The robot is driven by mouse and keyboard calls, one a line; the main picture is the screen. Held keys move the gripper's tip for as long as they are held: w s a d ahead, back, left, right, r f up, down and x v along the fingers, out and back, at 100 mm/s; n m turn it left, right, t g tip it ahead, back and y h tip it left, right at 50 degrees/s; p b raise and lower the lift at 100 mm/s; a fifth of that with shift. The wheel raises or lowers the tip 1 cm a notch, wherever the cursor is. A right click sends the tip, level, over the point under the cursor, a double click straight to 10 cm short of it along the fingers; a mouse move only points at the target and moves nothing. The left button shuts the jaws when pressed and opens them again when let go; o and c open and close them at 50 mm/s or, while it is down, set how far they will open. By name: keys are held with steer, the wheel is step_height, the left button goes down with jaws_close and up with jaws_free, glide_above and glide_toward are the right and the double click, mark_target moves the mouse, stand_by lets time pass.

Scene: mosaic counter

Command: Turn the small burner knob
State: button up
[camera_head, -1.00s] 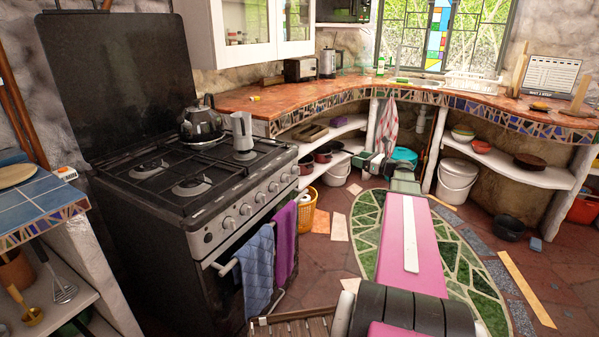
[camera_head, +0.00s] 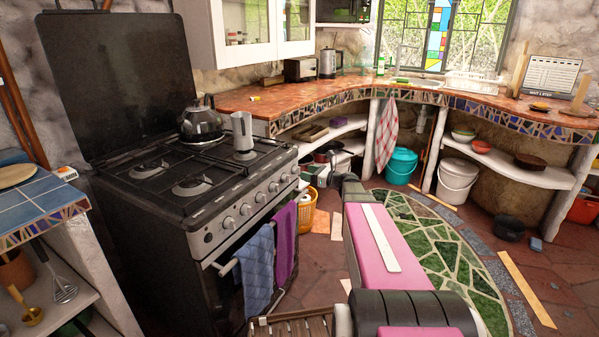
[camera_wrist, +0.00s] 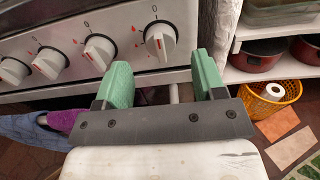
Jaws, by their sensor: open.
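The stove's burner knobs (camera_head: 245,210) are white and grey and sit in a row along the slanted front panel. Which of them serves the small burner cannot be told. In the wrist view several knobs show, and the rightmost visible knob (camera_wrist: 160,38) points up towards its "0" mark. My gripper (camera_wrist: 165,80) has two green fingers spread wide with nothing between them. It faces the panel, the rightmost visible knob appearing between and just beyond the fingertips, not touched. In the head view my gripper is small, near the right end of the stove, and partly hidden by my arm.
Blue and purple towels (camera_head: 257,262) hang on the oven handle below the knobs. A yellow basket (camera_wrist: 270,100) stands on the floor right of the stove, beside a shelf with red pots (camera_wrist: 256,55). A kettle (camera_head: 201,122) and a moka pot (camera_head: 242,133) stand on the hob.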

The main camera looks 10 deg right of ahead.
mark_target(299, 170)
steer(key=shift+x, duration=2.35)
steer(key=c, duration=0.9)
